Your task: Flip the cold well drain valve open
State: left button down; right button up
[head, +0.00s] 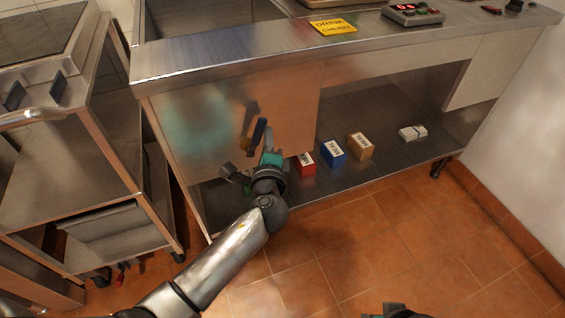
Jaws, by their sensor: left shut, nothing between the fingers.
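The drain valve appears as a small dark blue lever (259,131) with a brass-coloured part beside it, in front of the steel panel under the counter. It points up, slightly tilted. My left gripper (267,157), with a teal part, is shut and empty, right at the lower end of the lever. I cannot tell whether it touches the lever. The gripper and wrist hide the lower part of the valve. A dark teal part at the bottom edge looks like my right gripper (390,309); its fingers are not visible.
Red (305,164), blue (333,151) and tan (361,146) boxes stand on the lower shelf (400,155), close to the right of my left gripper. A steel cart (120,120) stands at left. The counter (240,50) overhangs above. The tiled floor (400,240) is clear.

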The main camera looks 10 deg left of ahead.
pick_arm(q)
jog(key=shift+s+a+r+n+t+b, duration=0.15)
jog(key=shift+s+a+n+b, duration=0.15)
jog(key=shift+n, duration=0.2)
jog(key=shift+s+a+r+n+t+b, duration=0.1)
jog(key=shift+s+a+n+t+b, duration=0.05)
jog(key=shift+a+n+b, duration=0.3)
jog(key=shift+s+a+r, duration=0.15)
jog(key=shift+s+a, duration=0.1)
jog(key=shift+a, duration=0.05)
pick_arm(e)
jog(key=shift+t, duration=0.4)
jog(key=shift+w+r, duration=0.15)
jog(key=shift+r, duration=1)
jog(key=shift+w+r, duration=0.15)
jog(key=shift+r, duration=1)
